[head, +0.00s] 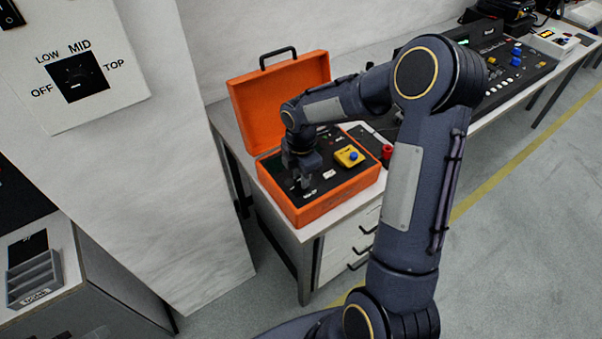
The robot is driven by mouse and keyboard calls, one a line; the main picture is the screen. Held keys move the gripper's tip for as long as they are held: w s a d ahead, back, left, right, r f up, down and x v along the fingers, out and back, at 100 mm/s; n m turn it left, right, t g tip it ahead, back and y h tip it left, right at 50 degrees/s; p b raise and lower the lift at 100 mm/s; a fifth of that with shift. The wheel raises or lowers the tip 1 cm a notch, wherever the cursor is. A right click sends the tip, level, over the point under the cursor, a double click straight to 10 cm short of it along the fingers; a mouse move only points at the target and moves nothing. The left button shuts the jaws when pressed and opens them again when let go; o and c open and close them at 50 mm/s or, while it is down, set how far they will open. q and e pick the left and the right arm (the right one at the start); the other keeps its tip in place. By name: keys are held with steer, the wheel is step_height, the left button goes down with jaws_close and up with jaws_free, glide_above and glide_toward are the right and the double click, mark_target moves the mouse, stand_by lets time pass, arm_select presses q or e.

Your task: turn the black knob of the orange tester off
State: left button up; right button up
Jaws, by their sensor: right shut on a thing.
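The orange tester (340,199) is an open case on the white bench, with its lid standing up at the back and a black panel inside. My right gripper (304,184) points down at the left front part of that panel and is shut on the black knob. The jaws cover the knob, so I cannot tell which way it points. Small white lettering (310,193) shows on the panel just in front of the jaws. My left gripper is not in view.
A yellow block with a blue button (348,156) sits on the panel, right of the gripper. A red item (387,151) stands beside the case. A wall dial (75,82) reads OFF, LOW, MID, TOP. A black console (500,75) stands further right; the right floor is clear.

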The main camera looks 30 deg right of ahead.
steer(key=shift+w+n, duration=0.1)
steer(key=shift+n, duration=0.2)
steer(key=o, duration=1)
steer(key=shift+r, duration=0.1)
step_height(320, 180, up, 7)
steer(key=shift+r, duration=0.3)
